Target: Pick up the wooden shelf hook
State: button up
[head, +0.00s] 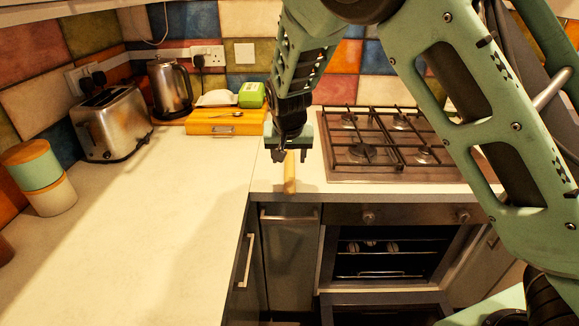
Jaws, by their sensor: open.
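A light wooden piece, which looks like the wooden shelf hook (289,178), stands out just below my gripper, near the front edge of the white counter left of the stove. It looks narrow and upright in the picture. My gripper (289,157) points down right over its upper end and is open. The fingertips are small and dark here, and the top of the hook is partly hidden by them. I cannot tell whether the fingers touch it or stand around it.
A gas hob (385,145) with black grates lies close on the right. A wooden box (215,128) with a green package (251,95) stands behind left. A kettle (170,88), toaster (112,123) and canister (38,177) stand farther left. The left counter (165,225) is mostly clear.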

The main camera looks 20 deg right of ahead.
send_near(290, 178)
jog(key=shift+a+p+x, duration=0.25)
jog(key=shift+p+x, duration=0.05)
jog(key=shift+x, duration=0.85)
jog(key=shift+d+p+x, duration=0.2)
jog(key=shift+p+x, duration=0.75)
jog(key=shift+x, duration=1.75)
jog(key=c, duration=1.1)
